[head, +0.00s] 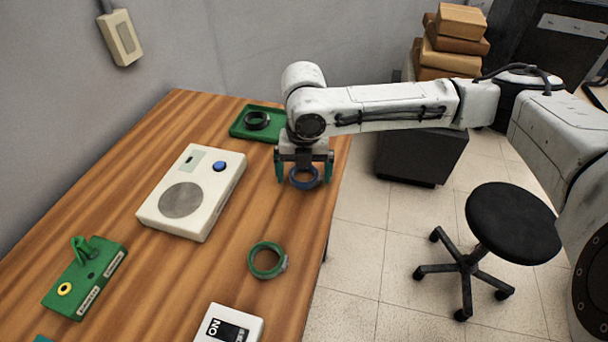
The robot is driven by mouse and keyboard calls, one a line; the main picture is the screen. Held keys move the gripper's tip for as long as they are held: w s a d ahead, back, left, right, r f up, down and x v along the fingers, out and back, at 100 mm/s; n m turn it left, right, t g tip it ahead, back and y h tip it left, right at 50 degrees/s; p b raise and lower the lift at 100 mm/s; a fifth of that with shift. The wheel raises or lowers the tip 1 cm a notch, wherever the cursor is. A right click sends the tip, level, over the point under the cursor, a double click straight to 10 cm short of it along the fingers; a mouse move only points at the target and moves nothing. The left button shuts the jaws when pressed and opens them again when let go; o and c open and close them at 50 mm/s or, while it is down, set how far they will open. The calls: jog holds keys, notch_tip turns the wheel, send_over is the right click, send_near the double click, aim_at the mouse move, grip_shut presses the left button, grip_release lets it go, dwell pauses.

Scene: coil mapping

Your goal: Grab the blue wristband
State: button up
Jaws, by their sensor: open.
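The blue wristband (304,178) lies at the right side of the wooden table, near its edge. My gripper (303,180) points down over it, with one green finger on each side of the band. The gripper is open. The gripper's body hides part of the band's far side. I cannot tell whether the fingers touch the band or how far their tips are from the tabletop.
A green tray (238,129) with a black band (257,120) sits behind. A white device (208,178) with a blue button stands left. A green band (266,260), a white switch box (229,325) and a green block (85,278) lie on the table (180,270) nearer. A stool (500,222) stands right.

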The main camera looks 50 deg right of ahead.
jog(key=shift+c, duration=0.3)
jog(key=c, duration=1.1)
jog(key=shift+o, duration=0.2)
jog(key=shift+r, duration=0.15)
jog(key=shift+r, duration=0.25)
notch_tip(320, 180, up, 2)
jog(key=shift+r, duration=0.2)
jog(key=s+a+r+p, duration=0.5)
jog(key=s+r+p, duration=0.5)
jog(key=s+p, duration=0.2)
jog(key=shift+s+a+p, duration=0.3)
jog(key=shift+a+p, duration=0.1)
jog(key=shift+p, duration=0.25)
